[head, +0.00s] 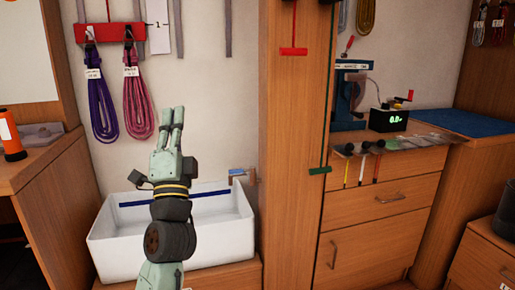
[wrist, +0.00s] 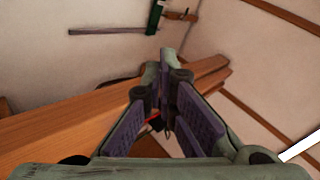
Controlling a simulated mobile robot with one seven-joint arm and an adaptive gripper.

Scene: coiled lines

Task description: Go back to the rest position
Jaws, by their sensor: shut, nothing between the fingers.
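My gripper (head: 172,116) shows in the head view, raised above the white sink (head: 228,214) and in front of the pale wall. Its fingers point up and are shut on nothing. In the wrist view my gripper's fingers (wrist: 162,62) come together at the tips, with no object between them. The gripper is to the right of the pink coiled line (head: 138,105) in the picture. I cannot tell the depth gap between them.
A purple coiled line (head: 102,108) hangs from a red rack (head: 110,32) at the upper left. A wooden post (head: 290,160) stands right of my arm. Beyond it is a wooden drawer cabinet (head: 385,195) with a lit display box (head: 388,120). A wooden cabinet (head: 40,165) stands at left.

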